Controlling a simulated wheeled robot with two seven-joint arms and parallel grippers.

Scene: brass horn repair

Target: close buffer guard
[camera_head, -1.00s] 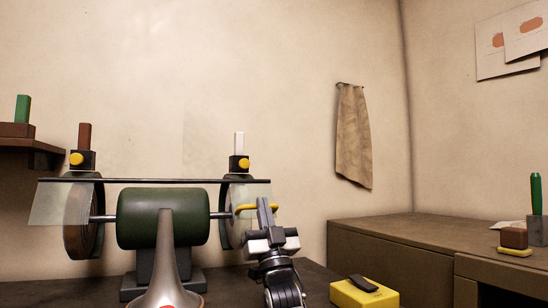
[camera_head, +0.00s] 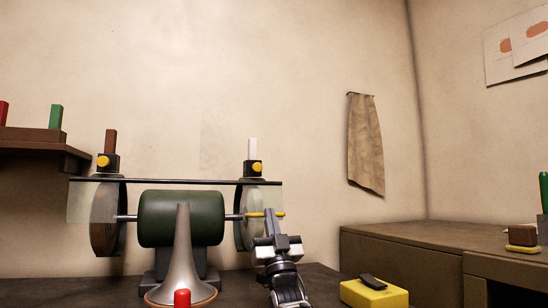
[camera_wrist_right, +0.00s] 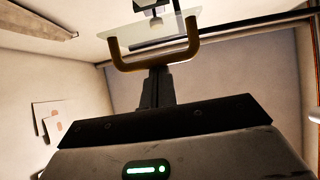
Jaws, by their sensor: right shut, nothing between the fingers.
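The buffer has a dark green motor (camera_head: 181,218) with a wheel on each side. A clear guard pane (camera_head: 92,204) hangs from the dark bar before the left wheel. A second pane, at the right wheel (camera_head: 243,228), has a yellow handle (camera_head: 253,215) along its lower edge. In the right wrist view the U-shaped handle (camera_wrist_right: 190,42) and the clear pane (camera_wrist_right: 150,36) are just beyond my fingers. My right gripper (camera_head: 270,213) is shut and empty, with its tips at the handle; I cannot tell whether they touch. My left gripper is out of view.
A yellow box (camera_head: 374,294) with a dark item on top sits right of my right arm. A cabinet (camera_head: 400,248) fills the right side, and a shelf (camera_head: 40,146) is on the left.

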